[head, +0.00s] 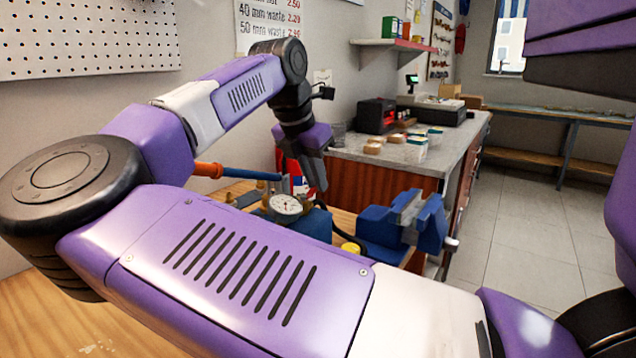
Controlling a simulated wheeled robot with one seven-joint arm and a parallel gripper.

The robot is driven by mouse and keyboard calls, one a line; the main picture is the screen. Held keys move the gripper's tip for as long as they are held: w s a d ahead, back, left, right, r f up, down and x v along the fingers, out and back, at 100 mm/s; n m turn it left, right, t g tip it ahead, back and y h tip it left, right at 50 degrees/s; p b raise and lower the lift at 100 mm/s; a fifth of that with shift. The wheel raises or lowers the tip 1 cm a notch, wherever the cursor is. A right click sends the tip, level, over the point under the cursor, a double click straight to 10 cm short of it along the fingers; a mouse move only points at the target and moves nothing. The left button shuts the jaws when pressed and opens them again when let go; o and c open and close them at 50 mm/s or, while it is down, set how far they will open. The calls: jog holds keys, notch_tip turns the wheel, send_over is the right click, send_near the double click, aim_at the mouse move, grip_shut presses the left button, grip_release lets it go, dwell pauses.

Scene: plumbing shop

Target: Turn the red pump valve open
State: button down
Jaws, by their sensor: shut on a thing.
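The blue test pump (314,224) stands on the wooden bench, with a round white pressure gauge (285,206) and brass fittings on it. Its blue lever with an orange grip (208,169) points left. My gripper (319,186) reaches down over the pump, just right of and above the gauge. Its fingers look closed at the pump's valve area. The red valve itself is not clearly visible; the fingers hide that spot, so I cannot see how far it is turned.
A blue bench vise (408,222) stands close to the right of the pump. A red object with a white label, partly hidden, shows behind my gripper. A counter (390,155) with boxes and a till stands behind. The wooden bench (50,325) is bare at front left.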

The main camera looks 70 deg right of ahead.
aim_at(306, 192)
jog(key=shift+w+n, duration=0.25)
jog(key=shift+n, duration=0.35)
jog(key=c, duration=1.4)
grip_release()
jog(key=shift+c, duration=0.2)
jog(key=v, duration=0.7)
jog(key=shift+s+a+r+p, duration=0.1)
jog(key=shift+a+r+p, duration=0.05)
jog(key=shift+r+p, duration=0.25)
